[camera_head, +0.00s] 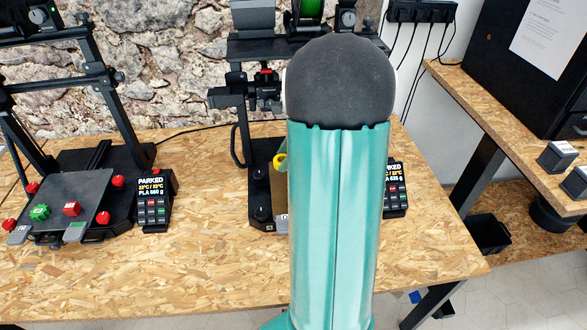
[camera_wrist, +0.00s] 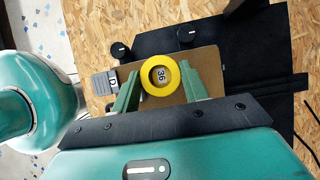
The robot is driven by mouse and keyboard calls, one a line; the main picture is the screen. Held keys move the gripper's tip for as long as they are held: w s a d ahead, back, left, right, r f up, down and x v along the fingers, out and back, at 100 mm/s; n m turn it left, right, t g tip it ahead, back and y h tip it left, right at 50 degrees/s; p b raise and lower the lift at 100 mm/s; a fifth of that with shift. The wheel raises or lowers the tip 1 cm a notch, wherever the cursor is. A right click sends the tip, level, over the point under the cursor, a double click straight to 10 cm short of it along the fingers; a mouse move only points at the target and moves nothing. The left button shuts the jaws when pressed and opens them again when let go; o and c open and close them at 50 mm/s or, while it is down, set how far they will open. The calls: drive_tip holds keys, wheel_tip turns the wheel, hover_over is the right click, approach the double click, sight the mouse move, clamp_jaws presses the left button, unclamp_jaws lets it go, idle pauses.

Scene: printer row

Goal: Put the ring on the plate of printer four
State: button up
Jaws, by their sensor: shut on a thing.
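The yellow ring (camera_wrist: 173,88) is between the two green fingers of my gripper (camera_wrist: 161,78), which is shut on it. It has a pale centre with a dark number that looks like 36. Behind the ring is a tan plate (camera_wrist: 207,58) on a black printer base; I cannot tell whether ring and plate touch. A grey tag (camera_wrist: 105,83) sits at the plate's left edge, its mark hard to read. In the head view the ring (camera_head: 279,160) shows at the left edge of my arm, which hides much of this right-hand printer (camera_head: 258,205).
The left printer's dark plate (camera_head: 88,190) carries a green piece (camera_head: 40,212) and a red piece (camera_head: 72,208). Control boxes stand beside the left printer (camera_head: 153,200) and right of my arm (camera_head: 395,190). The wooden bench (camera_head: 200,265) is clear in front.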

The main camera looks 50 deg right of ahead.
hover_over(286, 178)
drive_tip(key=s+d, duration=0.1)
drive_tip(key=d, duration=0.1)
drive_tip(key=f, duration=0.5)
drive_tip(key=shift+s+a+f, duration=0.1)
drive_tip(key=shift+a+f, duration=0.05)
drive_tip(key=shift+a, duration=0.1)
drive_tip(key=shift+f, duration=1.55)
drive_tip(key=shift+f, duration=0.2)
drive_tip(key=o, duration=1)
drive_tip(key=shift+d, duration=0.1)
drive_tip(key=v, duration=1.2)
drive_tip(key=shift+r, duration=0.2)
